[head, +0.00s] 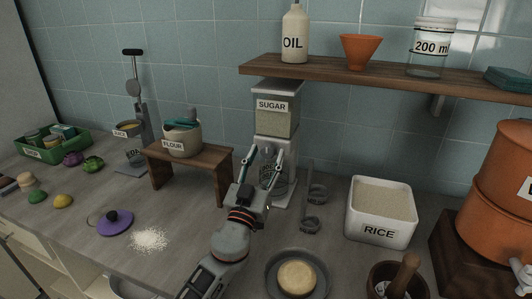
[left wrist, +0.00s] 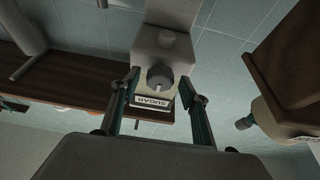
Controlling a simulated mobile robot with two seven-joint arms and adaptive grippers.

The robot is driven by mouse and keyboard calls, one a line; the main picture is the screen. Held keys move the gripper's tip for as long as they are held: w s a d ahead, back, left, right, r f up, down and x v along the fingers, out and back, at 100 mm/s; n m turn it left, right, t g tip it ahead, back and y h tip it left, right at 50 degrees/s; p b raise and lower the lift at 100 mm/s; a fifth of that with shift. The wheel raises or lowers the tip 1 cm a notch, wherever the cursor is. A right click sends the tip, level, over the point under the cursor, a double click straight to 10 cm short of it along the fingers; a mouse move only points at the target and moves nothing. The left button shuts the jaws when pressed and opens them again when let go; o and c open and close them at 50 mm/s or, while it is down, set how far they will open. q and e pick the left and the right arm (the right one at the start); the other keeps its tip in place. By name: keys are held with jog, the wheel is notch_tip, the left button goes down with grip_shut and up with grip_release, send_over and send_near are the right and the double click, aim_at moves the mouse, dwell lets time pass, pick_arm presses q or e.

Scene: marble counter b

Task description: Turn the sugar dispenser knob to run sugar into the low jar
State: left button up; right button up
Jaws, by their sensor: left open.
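The sugar dispenser (head: 276,121) has a SUGAR label and stands at the back of the counter under the shelf. Its grey round knob (left wrist: 160,77) shows in the left wrist view, with the label (left wrist: 152,102) upside down beyond it. My left gripper (head: 264,156) is open in front of the dispenser, and it hides part of the lower body. In the left wrist view its fingers (left wrist: 160,84) stand on either side of the knob, with gaps on both sides. A clear jar (head: 277,182) shows partly behind the gripper, at the dispenser's base. My right gripper is not in view.
A wooden stand (head: 190,160) with a flour pot is close left of the gripper. Clear glassware (head: 311,213) and a rice bin (head: 380,226) are to the right. A shelf (head: 345,73) overhangs.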

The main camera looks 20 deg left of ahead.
pick_arm(q)
jog(key=shift+w+r, duration=0.1)
jog(key=shift+w, duration=0.15)
jog(key=c, duration=1.1)
jog(key=shift+m, duration=0.5)
